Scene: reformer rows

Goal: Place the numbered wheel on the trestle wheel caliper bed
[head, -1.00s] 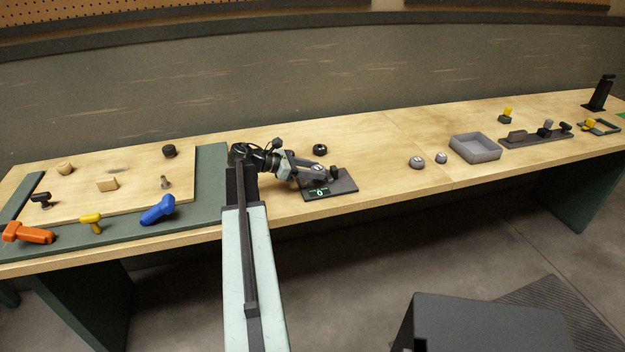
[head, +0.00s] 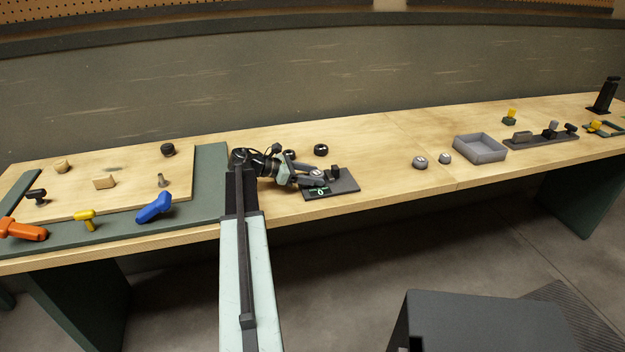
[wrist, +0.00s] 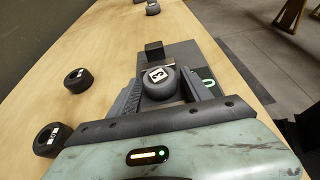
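The numbered wheel (wrist: 158,82) is dark and round, with a white number label facing up. In the wrist view it sits between the two fingers of my gripper (wrist: 160,80), which look closed on its sides. The caliper bed (head: 345,185) is a dark flat plate with a small black block and a green display that seems to read 0. In the wrist view, the bed (wrist: 182,52) lies around and beyond the wheel. My gripper (head: 313,180) is low over the bed's left part in the head view. Whether the wheel touches the bed is hard to tell.
Another dark wheel (head: 321,150) stands behind the bed. Two grey wheels (head: 420,162) and a grey tray (head: 478,155) lie to the right. Blue (head: 155,207), yellow and orange tools lie left. The bench between bed and grey wheels is clear.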

